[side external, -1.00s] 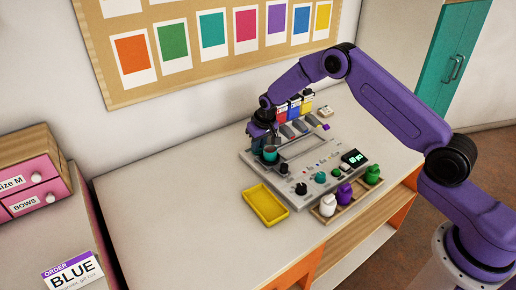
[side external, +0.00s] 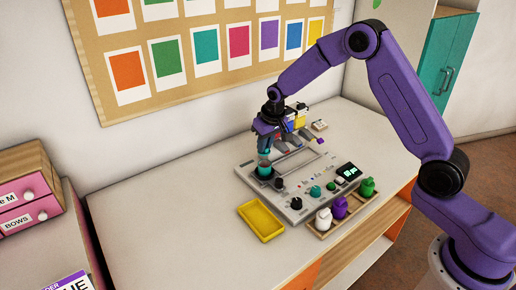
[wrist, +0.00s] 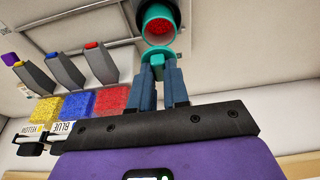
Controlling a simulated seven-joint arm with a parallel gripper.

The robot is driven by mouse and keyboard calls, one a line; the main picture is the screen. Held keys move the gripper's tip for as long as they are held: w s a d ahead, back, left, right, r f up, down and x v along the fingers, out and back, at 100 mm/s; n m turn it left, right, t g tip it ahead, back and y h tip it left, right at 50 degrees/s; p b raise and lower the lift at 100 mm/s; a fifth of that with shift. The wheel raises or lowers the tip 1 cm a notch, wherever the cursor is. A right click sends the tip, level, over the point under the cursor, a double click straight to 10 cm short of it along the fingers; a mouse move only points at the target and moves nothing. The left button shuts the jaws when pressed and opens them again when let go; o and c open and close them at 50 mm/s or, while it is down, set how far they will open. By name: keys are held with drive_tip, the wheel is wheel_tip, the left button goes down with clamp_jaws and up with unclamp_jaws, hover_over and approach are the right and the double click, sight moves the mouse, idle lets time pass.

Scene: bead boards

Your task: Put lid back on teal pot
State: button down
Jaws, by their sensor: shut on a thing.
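The teal pot (side external: 264,171) stands at the left end of the grey board (side external: 247,184) in the side view. In the wrist view the pot (wrist: 161,27) shows a teal rim, a dark outer wall and red contents. My gripper (wrist: 160,82) points down over the pot, also in the side view (side external: 265,147). Its blue fingers are shut on a small teal piece, seemingly the lid (wrist: 157,58), close to the pot's rim. I cannot tell whether lid and pot touch.
A yellow tray (side external: 262,221) lies in front of the board. White, purple and green figures (side external: 340,207) stand in a wooden tray at its right. Grey scoops (wrist: 65,68) and red, blue and yellow bead bins (wrist: 78,104) are close beside my gripper. The left tabletop is clear.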

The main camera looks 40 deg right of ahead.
sight(266, 152)
drive_tip(key=s+r, duration=0.3)
drive_tip(key=s, duration=0.5)
drive_tip(key=w, duration=0.6)
drive_tip(key=shift+w+a+r, duration=0.2)
drive_tip(key=shift+w+a, duration=0.05)
drive_tip(key=shift+w, duration=0.15)
drive_tip(key=shift+f, duration=3.15)
drive_tip(key=shift+f, duration=0.15)
drive_tip(key=c, duration=0.5)
unclamp_jaws()
drive_tip(key=shift+c, duration=0.2)
drive_tip(key=shift+r, duration=3.5)
